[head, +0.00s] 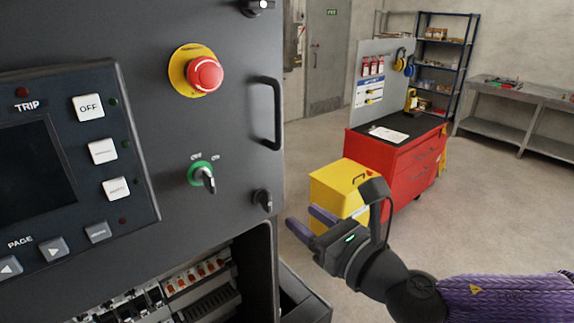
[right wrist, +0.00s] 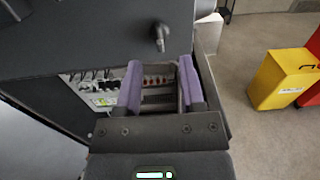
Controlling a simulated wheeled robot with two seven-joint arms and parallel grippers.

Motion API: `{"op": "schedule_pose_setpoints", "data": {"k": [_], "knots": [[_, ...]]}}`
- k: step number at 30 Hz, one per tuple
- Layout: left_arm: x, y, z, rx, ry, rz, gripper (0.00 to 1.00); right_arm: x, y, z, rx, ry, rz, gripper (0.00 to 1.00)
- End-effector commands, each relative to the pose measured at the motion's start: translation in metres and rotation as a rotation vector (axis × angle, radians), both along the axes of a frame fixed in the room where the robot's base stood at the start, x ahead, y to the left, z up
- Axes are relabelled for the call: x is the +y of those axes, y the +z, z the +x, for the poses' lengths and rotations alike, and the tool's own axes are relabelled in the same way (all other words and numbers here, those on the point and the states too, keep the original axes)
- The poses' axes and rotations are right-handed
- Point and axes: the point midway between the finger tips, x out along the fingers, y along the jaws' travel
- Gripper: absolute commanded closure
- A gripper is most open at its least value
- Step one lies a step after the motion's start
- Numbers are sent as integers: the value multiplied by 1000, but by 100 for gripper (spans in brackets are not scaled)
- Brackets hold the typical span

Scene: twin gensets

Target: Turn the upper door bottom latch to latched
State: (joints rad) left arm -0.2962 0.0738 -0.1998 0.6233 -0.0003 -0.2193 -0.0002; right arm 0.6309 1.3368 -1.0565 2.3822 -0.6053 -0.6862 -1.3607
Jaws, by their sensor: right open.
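The upper door (head: 235,130) is a dark grey panel filling the left of the head view. Its bottom latch (head: 262,199) is a small dark knob near the door's lower right corner. In the right wrist view the latch (right wrist: 160,38) sticks out ahead of the fingers, above the gap between them. Another latch (head: 258,6) shows at the door's top edge. My right gripper (head: 304,224) is open and empty, a little right of and below the bottom latch, apart from it. It also shows in the right wrist view (right wrist: 160,80). My left gripper is not in view.
The door carries a handle (head: 270,113), a red emergency button (head: 205,75), a green-ringed switch (head: 204,176) and a control panel (head: 75,165). Below is an open compartment with breakers (head: 190,280). A yellow box (head: 338,185) and red cabinet (head: 400,165) stand behind my right gripper.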

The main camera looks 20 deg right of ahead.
Motion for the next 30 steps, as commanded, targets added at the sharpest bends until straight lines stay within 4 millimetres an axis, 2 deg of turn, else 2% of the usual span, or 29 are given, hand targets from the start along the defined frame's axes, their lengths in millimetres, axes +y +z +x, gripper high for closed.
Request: {"op": "schedule_pose_setpoints", "data": {"k": [6, 10, 15, 23, 30], "knots": [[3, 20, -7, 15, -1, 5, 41, 19, 2, 50, 1, 1, 7, 50], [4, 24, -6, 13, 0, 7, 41, 27, -1, 72, 2, 1, 7, 50], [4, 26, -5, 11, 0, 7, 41, 31, -2, 85, 3, 0, 6, 50], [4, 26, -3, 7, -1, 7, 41, 32, -3, 86, 5, 1, 8, 50], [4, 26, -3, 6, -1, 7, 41, 31, -3, 86, 6, 1, 7, 100]]}}
